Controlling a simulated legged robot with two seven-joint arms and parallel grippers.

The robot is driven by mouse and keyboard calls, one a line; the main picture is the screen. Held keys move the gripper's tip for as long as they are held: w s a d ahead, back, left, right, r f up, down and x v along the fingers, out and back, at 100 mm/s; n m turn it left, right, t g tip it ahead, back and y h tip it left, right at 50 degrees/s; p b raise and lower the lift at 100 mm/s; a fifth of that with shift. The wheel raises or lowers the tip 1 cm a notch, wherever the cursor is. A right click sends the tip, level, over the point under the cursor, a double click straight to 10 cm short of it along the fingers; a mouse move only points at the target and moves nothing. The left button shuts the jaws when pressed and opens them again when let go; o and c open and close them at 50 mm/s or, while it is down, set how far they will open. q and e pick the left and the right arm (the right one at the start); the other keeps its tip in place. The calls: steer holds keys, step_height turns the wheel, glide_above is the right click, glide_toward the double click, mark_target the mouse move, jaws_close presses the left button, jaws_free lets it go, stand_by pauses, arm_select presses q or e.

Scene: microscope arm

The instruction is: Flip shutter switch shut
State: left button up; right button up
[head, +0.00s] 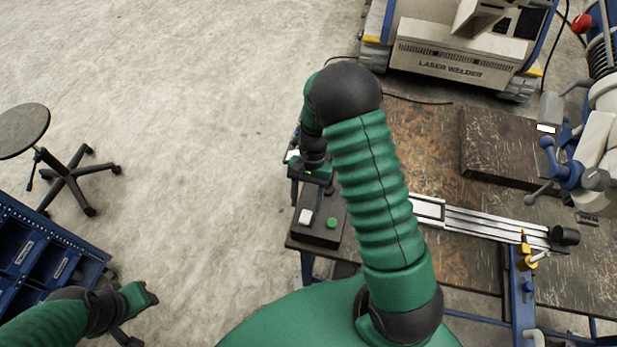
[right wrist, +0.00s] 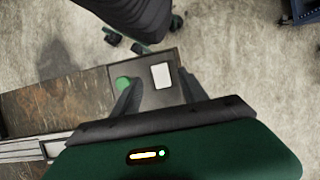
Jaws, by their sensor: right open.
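A dark control box (head: 318,238) sits at the table's left corner. It carries a white rectangular switch (head: 306,217) and a round green button (head: 331,223). In the right wrist view the white switch (right wrist: 161,75) lies between my finger lines, and the green button (right wrist: 122,83) is beside the left finger. Which way the switch is tipped cannot be told. My right gripper (head: 311,192) is open and empty, over the box's far end; it also shows in the right wrist view (right wrist: 158,78). My left gripper (head: 149,296) hangs over the floor at lower left, its jaws unclear.
A rail (head: 480,222) runs along the worn table (head: 420,140) right of the box. A dark plate (head: 500,145) and microscope arm (head: 590,160) are farther right. A laser welder (head: 450,65) stands behind. A stool (head: 22,130) and blue bins (head: 40,255) stand left; floor between is clear.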

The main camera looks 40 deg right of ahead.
steer(key=b+v, duration=0.1)
steer(key=v, duration=1)
